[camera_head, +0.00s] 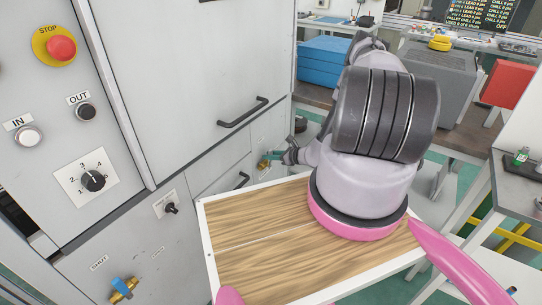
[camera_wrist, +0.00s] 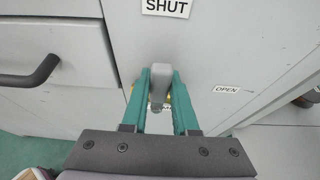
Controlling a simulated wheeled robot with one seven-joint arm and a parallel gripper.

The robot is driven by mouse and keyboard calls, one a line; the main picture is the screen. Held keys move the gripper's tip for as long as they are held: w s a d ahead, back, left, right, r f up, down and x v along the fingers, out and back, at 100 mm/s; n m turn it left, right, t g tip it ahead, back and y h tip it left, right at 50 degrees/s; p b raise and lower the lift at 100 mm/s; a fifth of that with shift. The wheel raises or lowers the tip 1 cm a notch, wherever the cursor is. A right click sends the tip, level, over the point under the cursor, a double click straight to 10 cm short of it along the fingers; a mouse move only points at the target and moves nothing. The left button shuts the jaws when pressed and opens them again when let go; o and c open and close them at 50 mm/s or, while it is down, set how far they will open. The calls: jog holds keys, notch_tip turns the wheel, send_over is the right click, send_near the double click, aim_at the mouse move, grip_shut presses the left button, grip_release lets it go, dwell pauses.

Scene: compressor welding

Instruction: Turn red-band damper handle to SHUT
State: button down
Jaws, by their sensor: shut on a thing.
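A damper handle (camera_wrist: 157,73) with a grey grip stands between the green fingers of my gripper (camera_wrist: 160,82) in the wrist view. The gripper is shut on it. The handle's grey end points up in the picture, towards the SHUT label (camera_wrist: 166,7) on the pale panel. The OPEN label (camera_wrist: 226,89) is to the right. A little yellow shows behind the fingers at the handle's base. No red band shows; the fingers hide part of the handle. In the head view, my gripper (camera_head: 268,157) is at the cabinet front, with a small brass-coloured part (camera_head: 262,165) beside it.
A blue-handled valve (camera_head: 123,288) is on the cabinet front at lower left. A wood-topped surface with a white rim (camera_head: 205,240) lies below my arm. Black bar handles (camera_head: 242,112) stick out of the cabinet doors. Blue boxes (camera_head: 322,62) stand behind.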

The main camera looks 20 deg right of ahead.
dwell(0.5)
jog(key=c, duration=0.7)
grip_release()
jog(key=v, duration=1)
jog(key=shift+s+d, duration=0.15)
jog(key=shift+s, duration=0.25)
jog(key=shift+s+d, duration=0.1)
